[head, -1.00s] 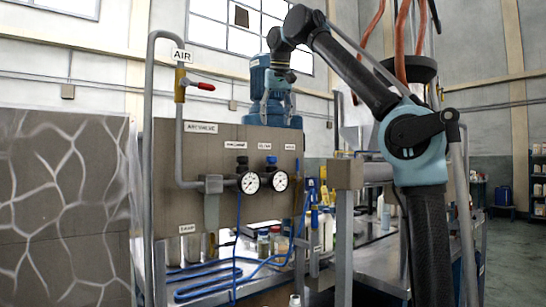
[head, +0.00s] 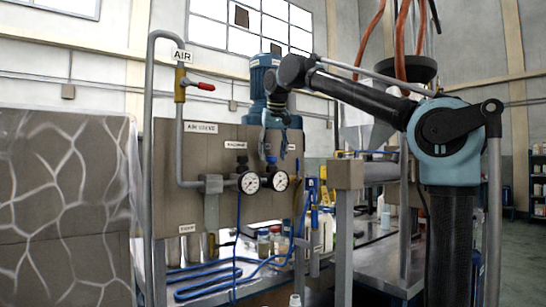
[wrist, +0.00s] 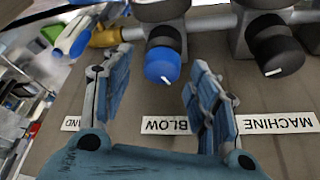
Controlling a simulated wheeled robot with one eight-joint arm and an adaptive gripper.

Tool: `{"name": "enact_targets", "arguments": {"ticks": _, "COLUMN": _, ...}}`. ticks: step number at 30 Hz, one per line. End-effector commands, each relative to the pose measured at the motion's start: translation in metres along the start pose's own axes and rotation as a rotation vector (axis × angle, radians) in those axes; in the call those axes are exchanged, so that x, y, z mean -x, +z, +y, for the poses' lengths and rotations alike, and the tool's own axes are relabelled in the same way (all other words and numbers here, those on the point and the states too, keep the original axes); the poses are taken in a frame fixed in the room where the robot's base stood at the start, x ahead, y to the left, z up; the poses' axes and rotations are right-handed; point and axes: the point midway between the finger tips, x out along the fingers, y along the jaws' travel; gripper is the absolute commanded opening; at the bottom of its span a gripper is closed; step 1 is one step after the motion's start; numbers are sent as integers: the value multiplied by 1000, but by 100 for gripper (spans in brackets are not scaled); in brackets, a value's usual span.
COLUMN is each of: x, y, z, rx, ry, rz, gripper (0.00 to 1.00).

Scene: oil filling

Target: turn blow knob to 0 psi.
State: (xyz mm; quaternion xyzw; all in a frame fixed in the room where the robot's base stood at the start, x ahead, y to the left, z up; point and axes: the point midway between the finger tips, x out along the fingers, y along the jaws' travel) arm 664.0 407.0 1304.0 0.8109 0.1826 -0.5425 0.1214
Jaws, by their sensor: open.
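The blow knob (wrist: 162,66) is blue with a white mark on its face. In the wrist view it sits above the upside-down BLOW label (wrist: 166,125). It also shows small in the head view (head: 271,160), above the right gauge (head: 280,181). My gripper (wrist: 152,72) is open, with one blue finger on each side of the knob in the picture. I cannot tell whether the fingers touch it. In the head view my gripper (head: 273,147) points down in front of the board, just above the knob, and hides its label. The gauge needle is too small to read.
A black knob (wrist: 277,52) with the MACHINE label (wrist: 279,123) is close on the right in the wrist view. A brass fitting (wrist: 105,37) is on the left. In the head view, a red-handled air valve (head: 200,86) and grey pipe stand left of the board (head: 220,140).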

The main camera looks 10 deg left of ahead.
Motion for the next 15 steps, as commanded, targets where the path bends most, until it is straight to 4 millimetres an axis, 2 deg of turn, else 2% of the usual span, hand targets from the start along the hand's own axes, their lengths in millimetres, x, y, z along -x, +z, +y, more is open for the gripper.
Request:
{"name": "enact_targets", "arguments": {"ticks": 11, "x": -5, "y": 0, "z": 0, "rx": 0, "ry": 0, "rz": 0, "gripper": 54}}
{"name": "enact_targets", "arguments": {"ticks": 15, "x": -5, "y": 0, "z": 0, "rx": 0, "ry": 0, "rz": 0, "gripper": 25}}
